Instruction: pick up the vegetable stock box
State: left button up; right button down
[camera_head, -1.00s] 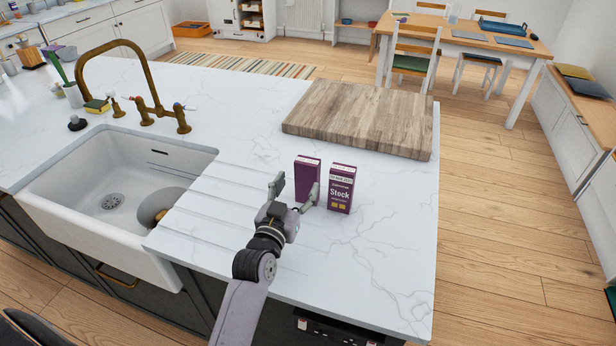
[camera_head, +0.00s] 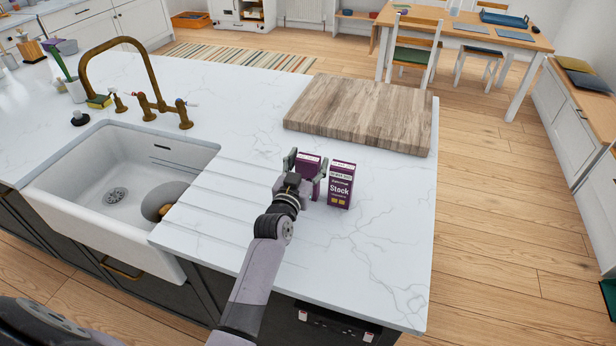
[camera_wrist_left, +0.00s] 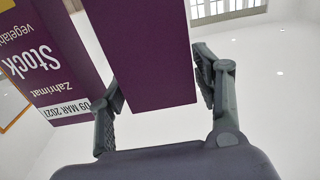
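Two purple boxes stand upright, side by side, on the white worktop. The right box (camera_head: 341,186) shows a "Stock" label in the head view. In the wrist view this labelled box (camera_wrist_left: 48,62) reads "Stock" and "vegetabl", upside down. The left box (camera_head: 311,172) turns a plain purple side to me and is partly hidden by my gripper; its label is not readable. My left gripper (camera_head: 305,167) is open around the left box, one finger on each side. In the wrist view the plain box (camera_wrist_left: 150,60) sits between the fingers. My right gripper is not in view.
A thick wooden board (camera_head: 362,112) lies behind the boxes. A white sink (camera_head: 120,185) with a brass tap (camera_head: 150,100) is at the left. The worktop is clear to the right and in front of the boxes, up to its edges.

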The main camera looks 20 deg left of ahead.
pick_arm(q)
jog(key=c, duration=1.2)
grip_shut()
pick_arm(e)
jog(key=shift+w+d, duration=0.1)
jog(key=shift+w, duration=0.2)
pick_arm(q)
jog(key=shift+r, duration=0.15)
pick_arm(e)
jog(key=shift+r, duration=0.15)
